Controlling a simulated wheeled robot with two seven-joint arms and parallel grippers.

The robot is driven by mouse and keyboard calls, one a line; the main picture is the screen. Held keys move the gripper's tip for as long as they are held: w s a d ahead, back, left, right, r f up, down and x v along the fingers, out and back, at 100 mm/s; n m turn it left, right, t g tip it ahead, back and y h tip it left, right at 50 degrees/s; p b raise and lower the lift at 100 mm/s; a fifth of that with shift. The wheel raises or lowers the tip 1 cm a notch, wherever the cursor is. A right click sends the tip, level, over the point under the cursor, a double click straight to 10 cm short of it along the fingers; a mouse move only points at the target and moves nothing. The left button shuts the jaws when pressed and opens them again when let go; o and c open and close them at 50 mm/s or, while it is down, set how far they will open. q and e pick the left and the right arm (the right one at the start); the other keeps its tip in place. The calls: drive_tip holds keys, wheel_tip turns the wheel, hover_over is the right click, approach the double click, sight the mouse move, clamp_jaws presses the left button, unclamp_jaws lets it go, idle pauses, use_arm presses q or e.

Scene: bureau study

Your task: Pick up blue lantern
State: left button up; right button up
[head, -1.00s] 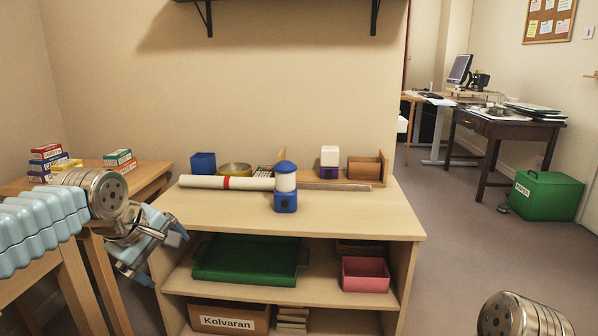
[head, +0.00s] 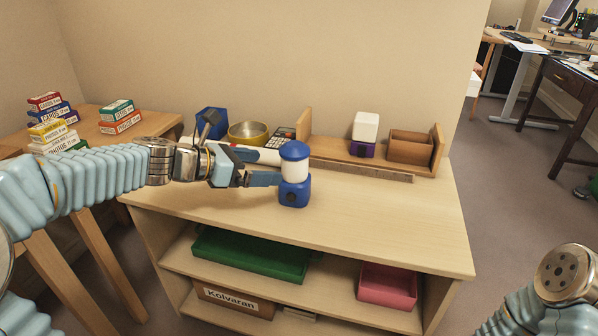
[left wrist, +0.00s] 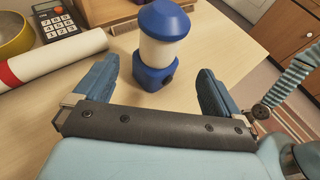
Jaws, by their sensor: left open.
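The blue lantern (head: 295,194) stands upright on the wooden shelf top, with a blue cap, a white middle and a blue base. My left gripper (head: 270,178) reaches in from the left, just beside it. In the left wrist view the jaws of the left gripper (left wrist: 158,78) are spread wide and empty. The lantern (left wrist: 161,38) stands ahead, with its base at the opening between the two fingertips. No finger is clearly seen touching it. Of my right arm only a part shows at lower right in the head view; its gripper is not seen.
Behind the lantern are a white roll with a red band (left wrist: 50,66), a brass bowl (head: 248,133), a calculator (left wrist: 58,22) and a blue box (head: 208,122). A ruler (head: 360,171) and a wooden organizer (head: 436,155) stand right. The front right top is clear.

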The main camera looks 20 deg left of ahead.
sight(295, 167)
use_arm(q)
drive_tip(key=x, duration=1)
drive_tip(key=shift+b, duration=0.4)
drive_tip(key=c, duration=1.1)
drive_tip(key=shift+r, duration=0.1)
drive_tip(key=shift+c, duration=1)
